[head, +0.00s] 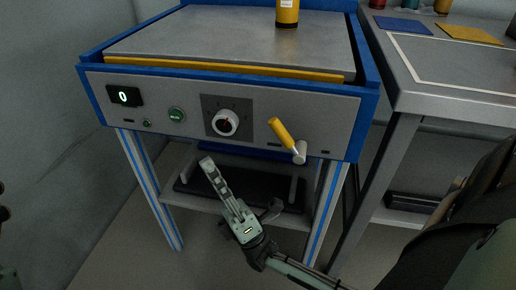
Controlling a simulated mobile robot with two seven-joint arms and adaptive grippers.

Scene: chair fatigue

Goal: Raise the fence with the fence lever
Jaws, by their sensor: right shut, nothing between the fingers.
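The fence lever (282,136) has a yellow handle on a grey pivot at the right of the machine's front panel. Its handle tilts up and to the left. A yellow strip, perhaps the fence (220,69), runs along the front edge of the grey machine top, low against it. My right gripper (208,165) is shut and empty. It is below the panel, left of and lower than the lever, and not touching it. My left gripper is not in view.
The panel holds a display (124,96) reading 0, a green button (176,114) and a round dial (225,122). A yellow cylinder (287,13) stands on the top. A grey side table (440,82) stands close on the right. A shelf (185,200) lies below.

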